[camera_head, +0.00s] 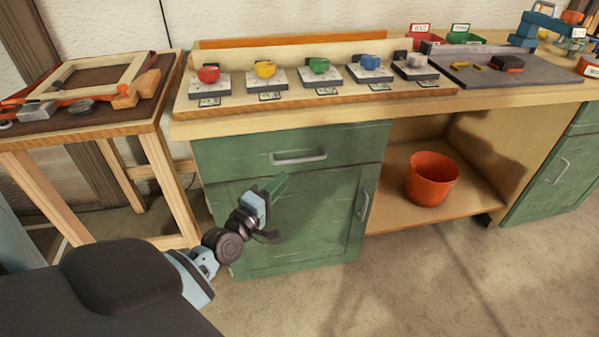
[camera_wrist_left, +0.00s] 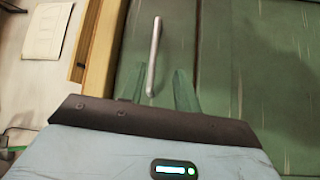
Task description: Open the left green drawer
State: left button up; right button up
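The left green drawer (camera_head: 235,155) is shut, flush under the worktop, above a green cupboard door. Its silver bar handle (camera_head: 298,158) runs level across its front. My left gripper (camera_head: 280,184) is in front of the cabinet, just below and left of the handle in the head view. In the left wrist view its two green fingers (camera_wrist_left: 160,80) are spread, and the handle (camera_wrist_left: 154,55) appears between and beyond them. I see no contact with the handle; the exact gap in depth is unclear. My right gripper is in neither view.
The cupboard door (camera_head: 320,215) below has an upright handle (camera_head: 364,204). The worktop edge (camera_head: 290,122) overhangs the drawer. An orange bucket (camera_head: 432,180) sits on the open shelf to the right. A wooden side table (camera_head: 85,128) stands left. The floor in front is clear.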

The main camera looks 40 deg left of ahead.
aim_at(296, 160)
pick_arm(q)
jog(key=shift+n, duration=0.3)
jog(key=shift+w+a+r+b, duration=0.2)
jog(key=shift+w+r, duration=0.1)
jog(key=shift+w, duration=1.15)
jog(key=shift+w+a+r+b, duration=0.15)
jog(key=shift+w+a+r, duration=0.15)
jog(key=shift+w, duration=1.1)
jog(key=shift+w+a+r+b, duration=0.15)
jog(key=shift+w+r, duration=0.2)
jog(key=shift+w, duration=1.1)
grip_shut()
